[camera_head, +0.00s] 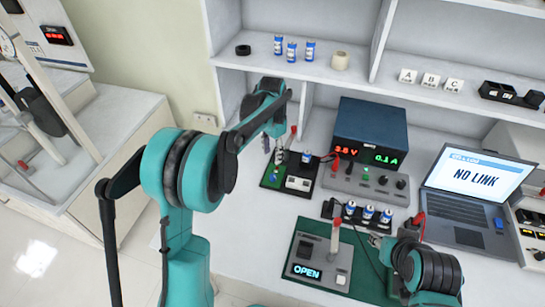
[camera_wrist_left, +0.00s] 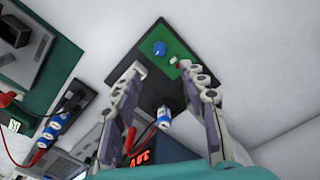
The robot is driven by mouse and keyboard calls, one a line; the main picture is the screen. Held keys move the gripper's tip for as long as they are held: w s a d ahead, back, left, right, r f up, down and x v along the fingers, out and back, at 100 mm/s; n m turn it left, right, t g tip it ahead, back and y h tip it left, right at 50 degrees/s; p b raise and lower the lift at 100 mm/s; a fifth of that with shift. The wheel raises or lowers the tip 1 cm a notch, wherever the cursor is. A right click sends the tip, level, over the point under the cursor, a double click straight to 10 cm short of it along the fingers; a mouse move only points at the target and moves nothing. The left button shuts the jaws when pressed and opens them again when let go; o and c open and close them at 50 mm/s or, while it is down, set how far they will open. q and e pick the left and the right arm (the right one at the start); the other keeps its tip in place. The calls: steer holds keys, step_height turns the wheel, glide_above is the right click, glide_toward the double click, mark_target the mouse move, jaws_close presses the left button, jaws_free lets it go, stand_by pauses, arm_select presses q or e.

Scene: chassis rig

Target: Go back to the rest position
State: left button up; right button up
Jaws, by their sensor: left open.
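My left gripper (camera_head: 280,155) hangs over a small black and green board (camera_head: 273,175) at the back left of the bench. In the left wrist view my left gripper (camera_wrist_left: 165,74) has its fingers spread, with nothing held between them. The board (camera_wrist_left: 165,55) with a blue knob (camera_wrist_left: 159,48) shows beyond the fingertips. A blue and white cell (camera_wrist_left: 164,118) shows lower down between the fingers, apart from them. My right gripper (camera_head: 377,241) is low at the right, by the green mat; its fingers are small and partly hidden by its arm.
A power supply (camera_head: 369,135) reads 3.8 V and 0.1 A. A laptop (camera_head: 472,196) shows NO LINK. A tester (camera_head: 318,257) reading OPEN lies on a green mat (camera_head: 366,284). Several cells stand in a holder (camera_head: 328,209). Shelves (camera_head: 300,73) rise behind the bench.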

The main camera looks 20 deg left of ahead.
stand_by(0.4)
arm_select(q)
steer(key=s+r+n+t, duration=0.4)
steer(key=s+r, duration=0.5)
steer(key=s, duration=0.5)
steer(key=s+f+n+t, duration=0.2)
steer(key=s+n+t, duration=0.1)
steer(key=s, duration=0.9)
steer(key=shift+a+f, duration=0.2)
steer(key=shift+f, duration=0.2)
